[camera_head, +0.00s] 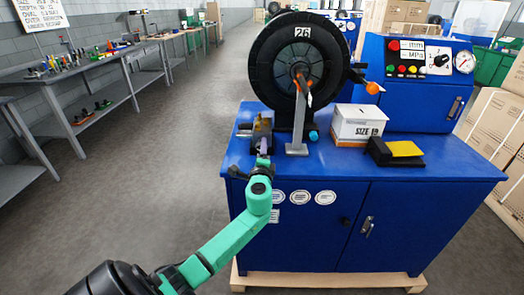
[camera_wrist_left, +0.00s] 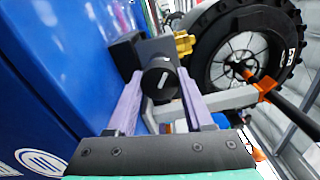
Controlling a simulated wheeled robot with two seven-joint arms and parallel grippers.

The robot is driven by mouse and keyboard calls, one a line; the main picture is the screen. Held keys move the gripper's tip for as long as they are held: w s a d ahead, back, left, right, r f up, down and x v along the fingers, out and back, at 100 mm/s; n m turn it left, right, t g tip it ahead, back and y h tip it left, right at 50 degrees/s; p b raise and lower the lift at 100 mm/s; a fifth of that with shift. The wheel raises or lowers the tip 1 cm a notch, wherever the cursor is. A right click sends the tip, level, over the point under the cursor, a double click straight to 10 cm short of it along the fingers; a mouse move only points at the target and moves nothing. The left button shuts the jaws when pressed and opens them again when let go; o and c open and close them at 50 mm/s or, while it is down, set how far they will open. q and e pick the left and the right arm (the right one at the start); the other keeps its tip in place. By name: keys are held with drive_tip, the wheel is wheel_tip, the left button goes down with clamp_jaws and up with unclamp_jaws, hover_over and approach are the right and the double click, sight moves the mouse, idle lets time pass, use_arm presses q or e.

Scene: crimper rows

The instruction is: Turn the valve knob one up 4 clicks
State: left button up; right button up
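The valve knob (camera_wrist_left: 160,80) is round and black with a white pointer line on its face. It sits on a grey block with a yellow brass-coloured part (camera_wrist_left: 184,43) beside it. My left gripper (camera_wrist_left: 160,88) has one lavender finger on each side of the knob, very close to its rim; I cannot tell whether they touch it. In the head view my left gripper (camera_head: 263,150) reaches the grey block at the left front of the blue bench (camera_head: 340,185) and hides the knob. My right gripper is not in view.
A large black reel marked 26 (camera_head: 275,60) stands just behind. A white box marked SIZE 19 (camera_head: 360,128) and a black pedal with a yellow top (camera_head: 405,149) lie to the right. A blue control panel (camera_head: 425,85) stands behind them. The floor at left is free.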

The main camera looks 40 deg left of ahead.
use_arm(q)
drive_tip(key=o, duration=0.4)
drive_tip(key=shift+d, duration=0.1)
drive_tip(key=b+v, duration=0.1)
drive_tip(key=v, duration=1.3)
drive_tip(key=shift+s+d+b, duration=0.15)
drive_tip(key=shift+s+b, duration=0.05)
drive_tip(key=shift+b, duration=0.1)
drive_tip(key=shift+f, duration=0.1)
